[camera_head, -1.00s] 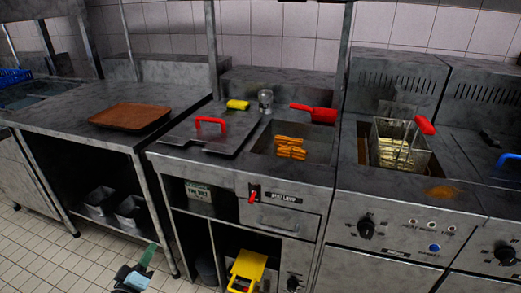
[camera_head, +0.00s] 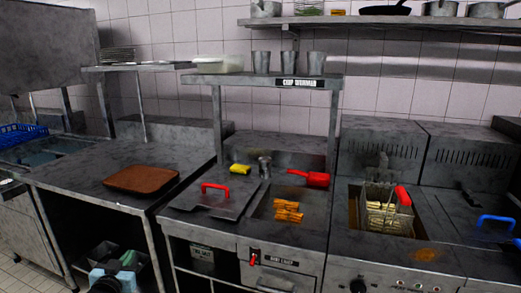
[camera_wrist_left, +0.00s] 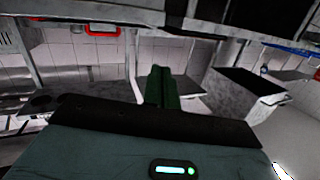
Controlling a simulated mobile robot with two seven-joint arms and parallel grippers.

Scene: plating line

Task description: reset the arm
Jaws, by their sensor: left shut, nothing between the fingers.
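My left gripper (camera_head: 128,257) shows at the bottom left of the head view, low in front of the dark open space under the left counter. Its green fingers are shut together with nothing between them. They also show shut in the left wrist view (camera_wrist_left: 163,86), pointing away from the teal wrist body. My right gripper is in neither view.
A brown tray (camera_head: 141,179) lies on the left counter (camera_head: 85,170). The chip warmer station holds a red-handled lid (camera_head: 212,203), a red scoop (camera_head: 308,178) and orange food (camera_head: 288,211). A fryer basket (camera_head: 388,216) stands right of it. Shelves (camera_head: 370,21) hang above.

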